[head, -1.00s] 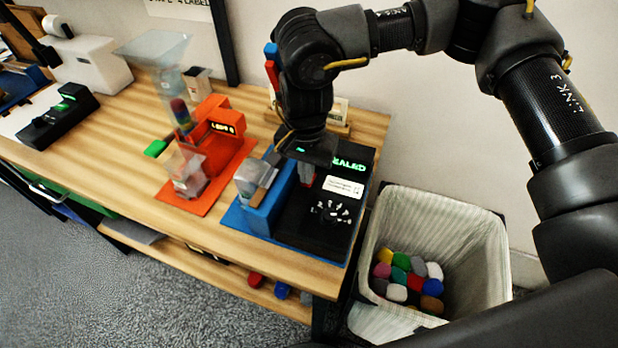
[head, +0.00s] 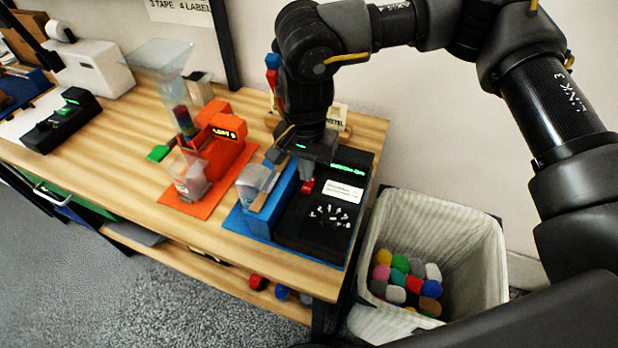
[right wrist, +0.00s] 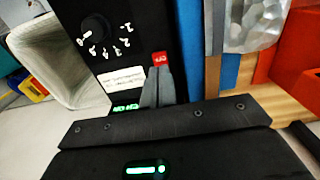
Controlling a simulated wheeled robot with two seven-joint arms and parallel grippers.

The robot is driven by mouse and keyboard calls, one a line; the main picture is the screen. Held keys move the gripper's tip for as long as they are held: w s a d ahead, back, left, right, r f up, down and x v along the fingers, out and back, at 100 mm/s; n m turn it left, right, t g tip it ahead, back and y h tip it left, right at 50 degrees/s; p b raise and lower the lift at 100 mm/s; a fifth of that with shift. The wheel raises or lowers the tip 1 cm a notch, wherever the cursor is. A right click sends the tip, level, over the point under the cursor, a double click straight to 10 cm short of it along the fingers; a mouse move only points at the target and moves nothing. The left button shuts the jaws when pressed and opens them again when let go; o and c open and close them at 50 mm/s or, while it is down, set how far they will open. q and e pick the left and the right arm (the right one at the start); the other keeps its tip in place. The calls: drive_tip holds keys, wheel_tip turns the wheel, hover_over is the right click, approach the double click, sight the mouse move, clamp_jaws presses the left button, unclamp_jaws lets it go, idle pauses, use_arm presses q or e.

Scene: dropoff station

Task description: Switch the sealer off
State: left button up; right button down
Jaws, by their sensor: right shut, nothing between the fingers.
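The sealer is a black box (head: 290,232) with a blue jaw (head: 278,200) on its left, on the table. Its top carries a dial (head: 329,214), a white label (head: 343,191) and a green display (head: 350,169); the display text is too blurred to read. A small red switch (head: 306,187) sits beside the blue jaw; it also shows in the right wrist view (right wrist: 160,58). My right gripper (head: 306,172) points down over the sealer, shut and empty, with its fingertips at the red switch. I cannot tell if they touch it. My left gripper is out of view.
A silvery pouch (head: 254,180) stands at the sealer's left. An orange machine (head: 222,150) with a clear hopper is further left. A lined bin (head: 465,230) holding several coloured pieces stands to the right. A wooden sign block (head: 338,115) is behind the sealer.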

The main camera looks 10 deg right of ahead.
sight(307, 188)
drive_tip(key=shift+r+p, duration=1.05)
drive_tip(key=shift+r, duration=0.9)
